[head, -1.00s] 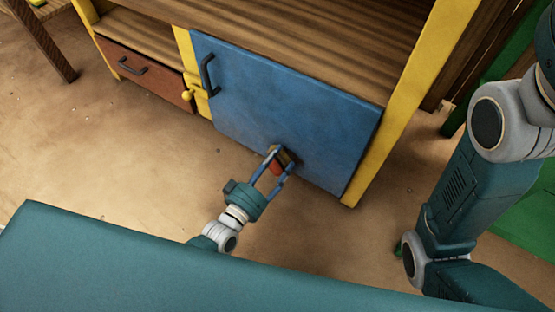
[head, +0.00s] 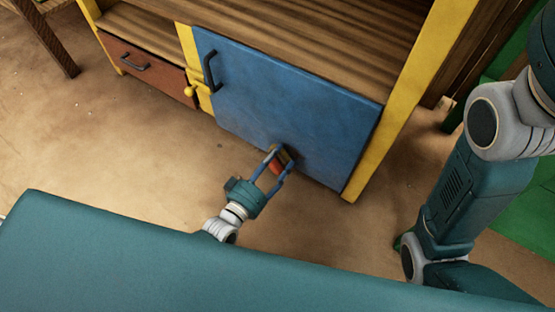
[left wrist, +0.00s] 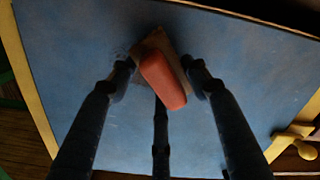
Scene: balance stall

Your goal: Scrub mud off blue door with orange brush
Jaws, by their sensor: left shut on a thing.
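The blue door (head: 290,100) closes the right part of a cabinet with yellow posts. It has a dark handle (head: 210,70) at its upper left. My left gripper (head: 278,163) is shut on the orange brush (head: 275,166) in front of the door's lower part. In the left wrist view the orange brush (left wrist: 163,78) sits between my fingers, its brownish head (left wrist: 158,42) against or very near the blue door (left wrist: 240,70). A faint smudge shows on the door beside the brush head. What lies behind the brush is hidden. My right gripper is not in view.
A yellow knob or latch (head: 190,91) sits left of the door, beside a reddish-brown drawer (head: 145,70) with a dark handle. A yellow post (head: 410,100) stands at the door's right. The sandy floor (head: 110,150) in front is clear.

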